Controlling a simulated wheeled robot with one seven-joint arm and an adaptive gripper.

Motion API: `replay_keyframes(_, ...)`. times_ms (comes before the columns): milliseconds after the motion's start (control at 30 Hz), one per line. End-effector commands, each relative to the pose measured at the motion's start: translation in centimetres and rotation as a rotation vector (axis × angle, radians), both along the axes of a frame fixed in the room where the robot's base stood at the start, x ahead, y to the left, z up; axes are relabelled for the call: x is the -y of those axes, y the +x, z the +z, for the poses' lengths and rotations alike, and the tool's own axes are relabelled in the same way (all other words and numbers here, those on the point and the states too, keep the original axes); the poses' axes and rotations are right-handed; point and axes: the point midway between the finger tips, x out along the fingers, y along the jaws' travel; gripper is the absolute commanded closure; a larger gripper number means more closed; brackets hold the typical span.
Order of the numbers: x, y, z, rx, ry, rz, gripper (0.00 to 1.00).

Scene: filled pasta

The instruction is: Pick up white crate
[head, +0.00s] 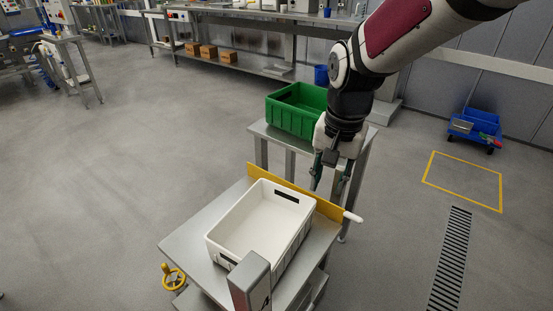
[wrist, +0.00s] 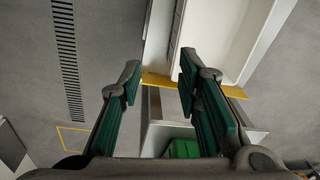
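The white crate (head: 262,222) is an empty open-topped box with a dark slot in its far wall. It sits on a grey metal table (head: 190,238) in front of me. My gripper (head: 330,187) points down beyond the far right corner of the crate, apart from it. In the wrist view my gripper (wrist: 158,78) is open with green-padded fingers and nothing between them. The white crate (wrist: 235,45) shows there past the fingertips, partly hidden by the right finger.
A yellow bar (head: 290,186) runs along the table's far edge, with a white handle (head: 352,217) at its right end. A green crate (head: 296,107) stands on a second table behind. A grey post (head: 250,283) rises at the near edge. Open floor lies left.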

Motion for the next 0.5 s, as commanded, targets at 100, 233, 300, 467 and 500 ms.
replay_keyframes(100, -2.3, 2.6, -7.4, -0.049, -0.012, -0.044, 0.69)
replay_keyframes(233, -4.1, 4.1, -12.4, -0.078, -0.024, -0.087, 0.69)
replay_keyframes(300, -4.7, 4.6, -14.2, -0.089, -0.03, -0.103, 0.69)
replay_keyframes(467, -5.4, 5.1, -16.3, -0.099, -0.036, -0.12, 0.69)
replay_keyframes(500, -5.5, 5.1, -16.8, -0.099, -0.037, -0.122, 0.69)
